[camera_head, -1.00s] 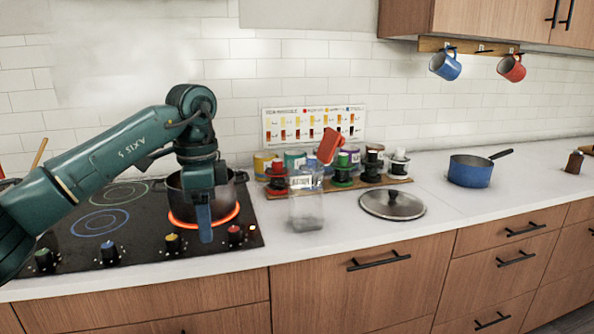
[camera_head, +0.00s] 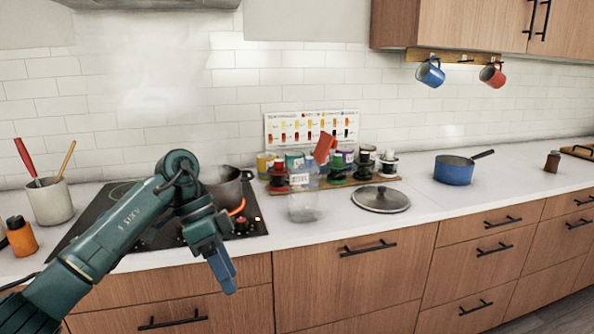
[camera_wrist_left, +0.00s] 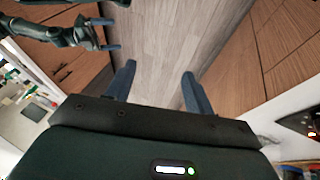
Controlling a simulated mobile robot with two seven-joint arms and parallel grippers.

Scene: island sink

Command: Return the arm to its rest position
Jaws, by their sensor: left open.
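My left gripper (camera_head: 224,270) hangs in front of the counter's front edge, over the wooden drawer fronts, with its blue fingers pointing down. In the left wrist view its two fingers (camera_wrist_left: 158,88) are apart with nothing between them, and the floor shows beyond. My left arm (camera_head: 105,240) comes in from the lower left and bends at a raised joint in front of the stove. In the left wrist view another arm of mine (camera_wrist_left: 68,36) shows at the upper left.
A dark pot (camera_head: 226,188) stands on a glowing burner of the black stove (camera_head: 85,222), partly hidden by my arm. A clear jar (camera_head: 303,206), a glass lid (camera_head: 381,199) and a blue saucepan (camera_head: 455,170) stand to the right. A utensil crock (camera_head: 50,203) and an orange bottle (camera_head: 21,238) stand left.

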